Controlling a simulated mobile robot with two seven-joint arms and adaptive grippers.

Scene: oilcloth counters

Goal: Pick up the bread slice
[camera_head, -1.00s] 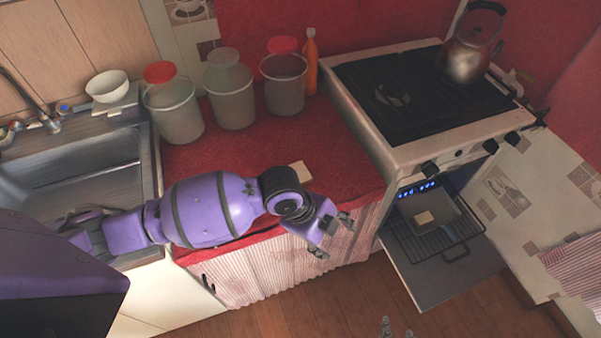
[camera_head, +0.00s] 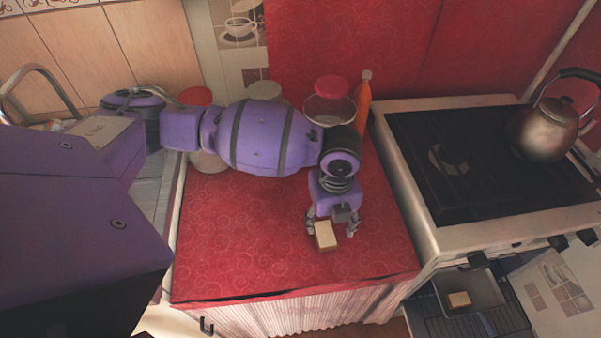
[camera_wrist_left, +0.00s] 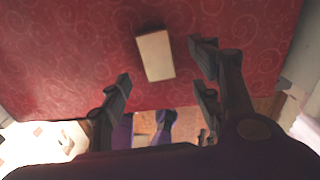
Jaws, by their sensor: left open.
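A pale, block-like bread slice (camera_head: 326,237) lies on the red counter (camera_head: 240,250). It also shows in the left wrist view (camera_wrist_left: 155,56), near the top middle. My left gripper (camera_head: 331,226) is open and empty above the counter, right by this slice. In the head view its fingers show on either side of the slice; in the left wrist view the slice lies just beyond the fingertips, and I see no contact. A second similar piece (camera_head: 459,299) sits in the tray at the open oven. My right gripper is not in view.
The stove (camera_head: 480,160) with a kettle (camera_head: 545,130) stands to the right of the counter. An orange bottle (camera_head: 364,100) and several lidded containers stand at the back, partly hidden by my arm. The counter around the slice is clear.

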